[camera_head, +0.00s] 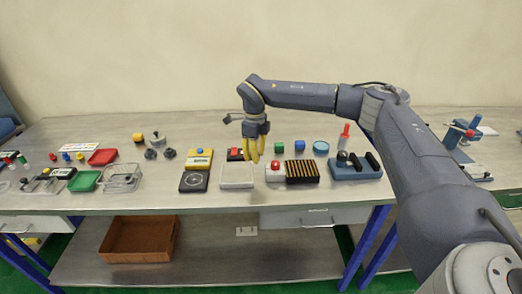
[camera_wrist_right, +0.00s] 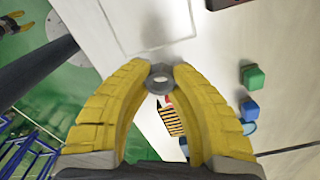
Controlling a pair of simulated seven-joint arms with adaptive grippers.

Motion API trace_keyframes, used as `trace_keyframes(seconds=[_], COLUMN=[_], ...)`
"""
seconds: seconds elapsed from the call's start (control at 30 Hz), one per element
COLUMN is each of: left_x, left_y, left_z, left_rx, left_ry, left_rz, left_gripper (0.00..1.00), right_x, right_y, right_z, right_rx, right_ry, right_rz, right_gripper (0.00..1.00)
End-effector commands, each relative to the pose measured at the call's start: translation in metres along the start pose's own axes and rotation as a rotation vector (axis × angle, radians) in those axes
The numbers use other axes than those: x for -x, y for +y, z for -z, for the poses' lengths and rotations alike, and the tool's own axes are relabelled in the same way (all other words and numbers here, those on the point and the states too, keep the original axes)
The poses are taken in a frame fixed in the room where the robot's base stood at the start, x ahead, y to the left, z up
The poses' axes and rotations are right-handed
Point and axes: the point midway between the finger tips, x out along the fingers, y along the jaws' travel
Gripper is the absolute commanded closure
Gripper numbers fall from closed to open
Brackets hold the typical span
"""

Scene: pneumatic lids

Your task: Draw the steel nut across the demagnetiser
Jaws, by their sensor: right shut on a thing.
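My right gripper (camera_head: 254,150) hangs over the middle of the bench, its yellow fingers pointing down. In the right wrist view its fingertips (camera_wrist_right: 160,78) are shut on a grey ring-shaped steel nut (camera_wrist_right: 157,70). The nut is hidden in the head view. A black block with a red top (camera_head: 234,155) stands just left of the fingers, and it shows at the top of the wrist view (camera_wrist_right: 222,3). I cannot tell for sure whether it is the demagnetiser. What looks like my left gripper (camera_wrist_right: 13,20) shows small at the wrist view's upper left.
A pale square plate (camera_head: 237,183) lies in front of the fingers. A red-buttoned white box (camera_head: 275,174) and a striped black block (camera_head: 302,171) stand to its right. Green (camera_head: 307,147) and blue (camera_head: 321,147) pieces are further right.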

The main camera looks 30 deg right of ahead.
Motion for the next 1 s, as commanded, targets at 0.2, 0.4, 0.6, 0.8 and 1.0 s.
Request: trace_keyframes(seconds=[0.2,0.4,0.6,0.8,1.0], left_x=[0.0,0.001,0.0,0.0,0.0], left_y=[0.001,0.002,0.002,0.001,0.001], left_z=[-0.004,-0.008,-0.007,-0.003,-0.001], left_rx=[0.0,-0.001,-0.001,-0.001,-0.001], left_ry=[-0.005,-0.011,-0.009,-0.004,-0.002], left_rz=[-0.001,-0.003,-0.002,-0.001,-0.001], left_gripper=[0.56,0.56,0.56,0.56,0.56], right_x=[-0.002,-0.008,-0.016,-0.025,-0.033], right_y=[-0.002,-0.002,-0.002,-0.002,-0.002], right_z=[-0.002,-0.002,-0.002,-0.002,-0.002], right_rx=[-0.052,-0.054,-0.054,-0.054,-0.053], right_ry=[-0.001,-0.001,-0.001,-0.001,-0.001], right_rz=[0.001,0.001,0.002,0.001,0.002], right_gripper=[1.0,1.0,1.0,1.0,1.0])
